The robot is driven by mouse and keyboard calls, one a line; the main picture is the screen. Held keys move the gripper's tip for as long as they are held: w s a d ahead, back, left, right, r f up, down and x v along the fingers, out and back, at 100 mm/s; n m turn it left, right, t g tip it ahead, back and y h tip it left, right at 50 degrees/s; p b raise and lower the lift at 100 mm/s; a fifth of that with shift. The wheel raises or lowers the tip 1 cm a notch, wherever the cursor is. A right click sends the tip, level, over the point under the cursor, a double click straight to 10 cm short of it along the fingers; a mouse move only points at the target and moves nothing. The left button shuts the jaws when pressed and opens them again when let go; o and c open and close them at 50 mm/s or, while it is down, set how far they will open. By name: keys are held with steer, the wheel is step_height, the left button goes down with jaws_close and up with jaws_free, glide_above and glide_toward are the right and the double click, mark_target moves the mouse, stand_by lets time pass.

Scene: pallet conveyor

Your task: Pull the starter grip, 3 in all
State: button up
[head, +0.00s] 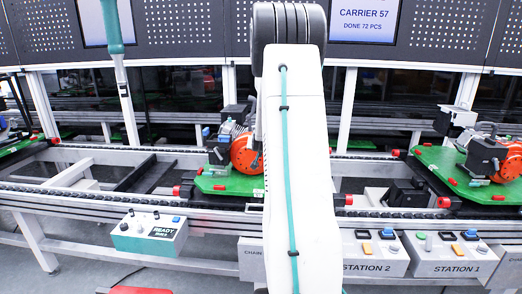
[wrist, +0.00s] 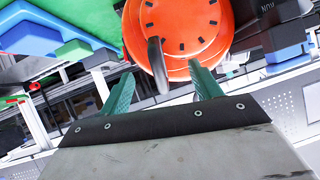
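The engine (head: 226,141) with an orange round starter cover (head: 245,155) sits on a green pallet (head: 213,185) mid-conveyor, partly hidden behind my arm in the head view. In the wrist view the orange starter cover (wrist: 185,35) fills the top middle. The dark, narrow starter grip (wrist: 157,65) stands out in front of its lower left edge. My gripper (wrist: 161,77) has two green fingers spread wide apart, with the grip showing in the gap between them. Neither finger appears to touch it. My gripper is hidden behind the arm in the head view.
A second orange engine (head: 505,158) rides a green pallet (head: 435,158) at the right. The Station 2 box (head: 378,255), Station 1 box (head: 450,256) and a READY button box (head: 150,232) line the conveyor's front. A screen (head: 363,22) reads CARRIER 57, DONE 72 PCS.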

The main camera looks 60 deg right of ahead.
steer(key=shift+o, duration=1.3)
steer(key=v, duration=0.9)
steer(key=shift+f, duration=0.1)
